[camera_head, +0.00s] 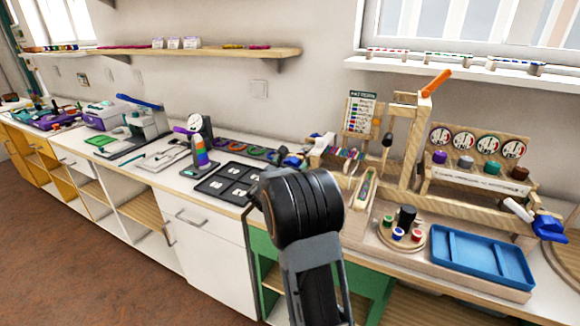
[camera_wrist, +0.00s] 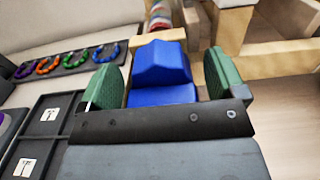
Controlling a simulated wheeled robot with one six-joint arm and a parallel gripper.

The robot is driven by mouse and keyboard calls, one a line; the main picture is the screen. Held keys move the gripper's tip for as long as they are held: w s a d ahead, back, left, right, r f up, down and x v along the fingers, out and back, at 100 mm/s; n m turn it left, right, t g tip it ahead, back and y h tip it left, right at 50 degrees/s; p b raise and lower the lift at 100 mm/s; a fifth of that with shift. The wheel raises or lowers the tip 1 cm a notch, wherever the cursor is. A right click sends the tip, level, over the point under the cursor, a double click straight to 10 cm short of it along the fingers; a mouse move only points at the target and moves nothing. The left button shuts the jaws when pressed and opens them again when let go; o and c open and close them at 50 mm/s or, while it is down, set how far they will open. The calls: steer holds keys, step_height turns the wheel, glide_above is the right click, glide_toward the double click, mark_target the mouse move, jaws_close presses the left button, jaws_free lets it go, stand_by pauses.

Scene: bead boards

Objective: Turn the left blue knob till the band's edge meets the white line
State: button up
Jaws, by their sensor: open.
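The left blue knob (camera_wrist: 162,75) is large in the wrist view, with a raised ridge on its face. My gripper (camera_wrist: 158,92) is open around it, with one green-padded finger at each side. In the head view my black arm link covers part of this area. I cannot make out the band's edge or the white line.
A bracelet tray (camera_wrist: 75,58) and a black card tray (camera_wrist: 45,125) lie to the left. The wooden frame (camera_head: 412,140) stands at right, with a blue tray (camera_head: 483,283) in front. Another blue knob (camera_head: 549,229) is at far right. Shelves (camera_head: 200,52) hang above.

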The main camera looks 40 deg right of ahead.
steer(key=c, duration=0.9)
steer(key=shift+f+n+b, duration=0.1)
steer(key=shift+n+b, duration=0.2)
steer(key=shift+b, duration=0.15)
steer(key=shift+w+f+n+b, duration=0.1)
steer(key=shift+n+b, duration=0.9)
steer(key=shift+n, duration=0.1)
steer(key=n+b, duration=0.2)
steer(key=n, duration=0.3)
steer(key=shift+w+a, duration=0.1)
steer(key=n, duration=0.5)
steer(key=shift+n, duration=0.4)
steer(key=shift+n+p, duration=0.65)
steer(key=shift+n, duration=1.35)
steer(key=shift+f, duration=0.1)
